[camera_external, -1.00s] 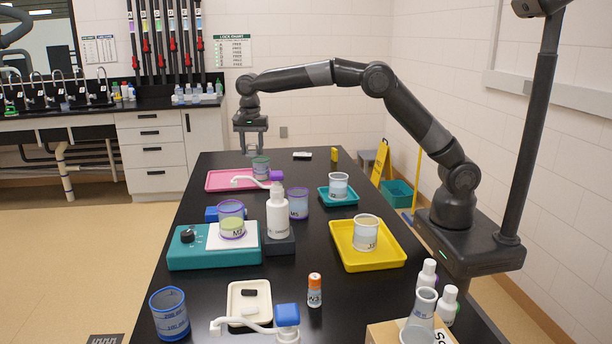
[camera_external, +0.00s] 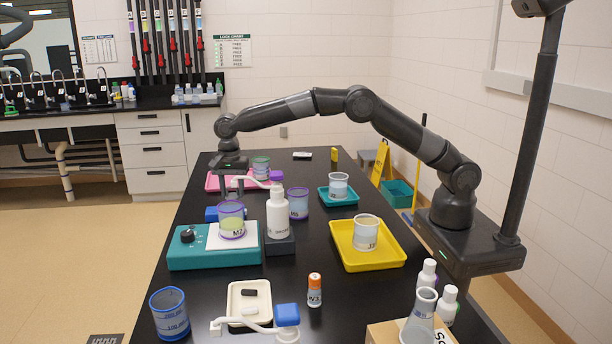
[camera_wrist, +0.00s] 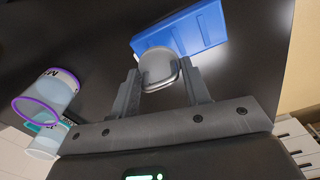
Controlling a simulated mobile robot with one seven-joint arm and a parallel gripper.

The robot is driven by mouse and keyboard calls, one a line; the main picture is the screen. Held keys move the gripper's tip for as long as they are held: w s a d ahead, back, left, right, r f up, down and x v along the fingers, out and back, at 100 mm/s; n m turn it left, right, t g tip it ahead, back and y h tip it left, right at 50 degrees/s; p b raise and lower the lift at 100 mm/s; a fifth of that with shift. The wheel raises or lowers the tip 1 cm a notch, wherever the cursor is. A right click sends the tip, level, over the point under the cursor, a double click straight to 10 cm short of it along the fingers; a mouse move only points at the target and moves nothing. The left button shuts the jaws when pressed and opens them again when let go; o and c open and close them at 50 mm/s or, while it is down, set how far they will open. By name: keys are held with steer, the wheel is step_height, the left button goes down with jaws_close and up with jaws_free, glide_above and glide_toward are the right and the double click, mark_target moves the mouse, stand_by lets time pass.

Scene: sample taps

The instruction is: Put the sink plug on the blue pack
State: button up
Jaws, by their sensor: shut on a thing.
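My gripper (camera_wrist: 159,72) is shut on the sink plug (camera_wrist: 157,62), a pale grey round disc held between the fingertips. The blue pack (camera_wrist: 198,28) lies on the dark bench just beyond the plug in the wrist view. The plug overlaps the near edge of the pack in that picture; I cannot tell whether they touch. In the external view my gripper (camera_external: 231,190) is low over the bench's left side, near the pack (camera_external: 211,214). The pack is partly hidden behind the purple-rimmed M2 beaker (camera_external: 231,219). I cannot make out the plug there.
The M2 beaker stands on a teal-based device (camera_external: 190,256). A yellow tray (camera_external: 390,259) sits further right. The far end of the bench is mostly clear.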

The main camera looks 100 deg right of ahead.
mark_target(233, 195)
steer(key=shift+f, duration=1.75)
steer(key=shift+f, duration=0.15)
steer(key=o, duration=1)
